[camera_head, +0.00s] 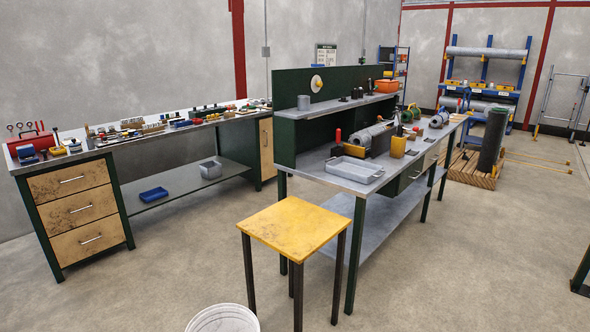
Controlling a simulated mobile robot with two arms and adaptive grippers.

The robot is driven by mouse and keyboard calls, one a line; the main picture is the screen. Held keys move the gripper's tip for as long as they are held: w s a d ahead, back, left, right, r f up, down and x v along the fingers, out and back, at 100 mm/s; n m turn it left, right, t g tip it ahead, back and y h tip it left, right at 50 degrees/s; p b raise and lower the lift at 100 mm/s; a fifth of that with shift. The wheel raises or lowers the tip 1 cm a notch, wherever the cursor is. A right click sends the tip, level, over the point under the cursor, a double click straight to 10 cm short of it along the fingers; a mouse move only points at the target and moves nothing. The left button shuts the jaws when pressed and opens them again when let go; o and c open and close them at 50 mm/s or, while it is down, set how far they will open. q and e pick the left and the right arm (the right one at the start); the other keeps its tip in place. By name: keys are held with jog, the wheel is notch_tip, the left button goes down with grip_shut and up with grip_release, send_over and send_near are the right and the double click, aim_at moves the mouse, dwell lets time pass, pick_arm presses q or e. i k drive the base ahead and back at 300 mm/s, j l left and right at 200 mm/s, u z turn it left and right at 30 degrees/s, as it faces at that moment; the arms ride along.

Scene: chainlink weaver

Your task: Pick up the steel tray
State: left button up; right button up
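The steel tray (354,170) is a shallow, light grey rectangular tray with raised walls. It lies flat near the front left end of the green-framed workbench (318,172) in the middle of the view. It looks empty. A yellow cup-like container (398,147) and a grey cylindrical machine part (372,134) stand just behind it and to its right. Neither of my grippers shows in this view.
A yellow-topped stool (296,226) stands in front of the workbench, with a white bucket (222,318) at the bottom edge. A long bench with drawers (72,195) runs along the left wall. The concrete floor at right is open. A pallet (470,170) stands farther back.

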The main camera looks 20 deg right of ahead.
aim_at(355, 170)
jog(key=i+l+u, duration=0.2)
jog(key=l+u, duration=0.2)
jog(key=l, duration=0.15)
jog(key=i+l+u, duration=0.15)
jog(key=l+u, duration=0.3)
jog(key=l, duration=0.15)
jog(key=l+u, duration=0.4)
jog(key=l, duration=0.25)
